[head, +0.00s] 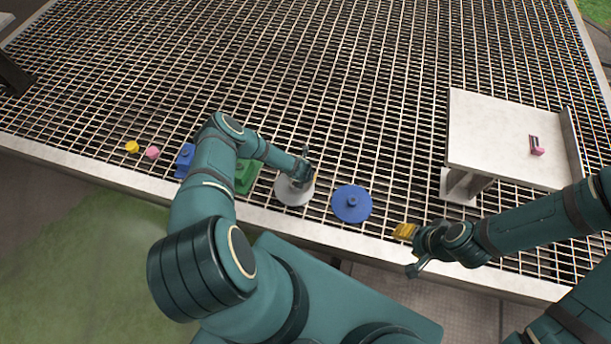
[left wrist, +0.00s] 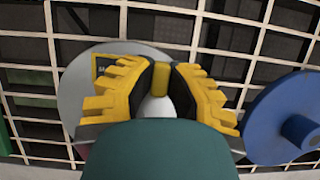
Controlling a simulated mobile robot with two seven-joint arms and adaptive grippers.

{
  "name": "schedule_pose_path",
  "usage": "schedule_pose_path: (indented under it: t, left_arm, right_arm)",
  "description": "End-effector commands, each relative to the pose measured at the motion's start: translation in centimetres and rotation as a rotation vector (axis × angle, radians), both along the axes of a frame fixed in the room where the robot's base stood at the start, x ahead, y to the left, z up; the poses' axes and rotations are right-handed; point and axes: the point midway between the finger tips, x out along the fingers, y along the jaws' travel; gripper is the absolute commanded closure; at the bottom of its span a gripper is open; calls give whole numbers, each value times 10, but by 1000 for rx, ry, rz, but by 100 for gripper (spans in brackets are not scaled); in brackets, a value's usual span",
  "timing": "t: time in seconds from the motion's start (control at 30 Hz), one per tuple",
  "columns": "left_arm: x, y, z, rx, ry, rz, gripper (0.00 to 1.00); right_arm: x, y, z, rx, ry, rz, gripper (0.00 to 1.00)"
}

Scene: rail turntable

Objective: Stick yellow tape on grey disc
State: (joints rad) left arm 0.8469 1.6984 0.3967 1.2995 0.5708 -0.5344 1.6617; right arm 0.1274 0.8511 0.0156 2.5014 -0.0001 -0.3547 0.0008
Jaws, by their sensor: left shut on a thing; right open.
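The grey disc (head: 293,191) lies on the grating near its front edge, partly hidden by my left gripper (head: 301,174). In the left wrist view the pale grey disc (left wrist: 75,90) shows behind the yellow fingers. My left gripper (left wrist: 163,75) is shut on a small yellow piece (left wrist: 160,80), which looks like the yellow tape, over the disc. Whether the piece touches the disc cannot be told. My right gripper (head: 404,231) is open and empty, to the right of the blue disc (head: 352,204).
A blue block (head: 185,158), a green block (head: 246,176), a pink piece (head: 152,152) and another small yellow piece (head: 132,147) lie left of the disc. A pale raised platform (head: 490,130) bearing a pink item (head: 537,147) stands at the right. The grating behind is clear.

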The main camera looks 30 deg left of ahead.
Motion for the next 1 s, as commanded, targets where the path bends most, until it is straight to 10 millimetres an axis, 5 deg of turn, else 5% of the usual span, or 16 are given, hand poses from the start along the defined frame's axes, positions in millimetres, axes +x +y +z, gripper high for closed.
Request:
schedule_pose_path:
  t: [0.07, 0.1, 0.17, 0.57, 1.0]
  left_arm:
    - [-1, 0, -1, 0, 2, 0, 96]
    - [-1, 0, -1, 0, 2, 0, 69]
    - [-1, 0, -1, 0, 2, 0, 50]
    - [-3, 1, 5, 0, 2, 2, 50]
    - [-27, -6, 66, -2, 1, -1, 50]
  right_arm:
    - [0, 0, 0, 0, 0, 0, 53]
    - [0, 0, 0, 0, 0, 0, 53]
    - [0, 0, 0, 0, 0, 0, 53]
    - [0, 0, 0, 0, 0, 0, 53]
    - [0, 0, 0, 0, 0, 0, 53]
